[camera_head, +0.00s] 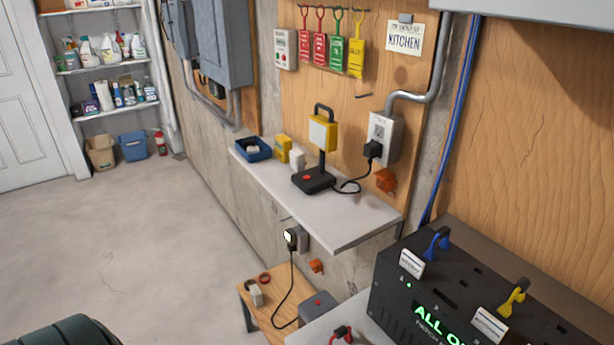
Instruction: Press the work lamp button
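The work lamp (323,133) stands upright on a pale wall shelf (347,221). It has a yellow head with a pale front panel, a dark handle on top and a black base (318,183). A red button (307,177) sits on top of the base, uncovered. I cannot tell whether the lamp is lit. A black cord runs from the base towards a black plug (373,150) in the grey wall outlet box (384,132). Neither of my grippers is in view.
A blue bin (252,154), a yellow item (283,148) and a white item (297,160) stand left of the lamp. Below are a small wooden table (262,317) and a black panel box (455,290) with coloured levers. Floor at left is clear.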

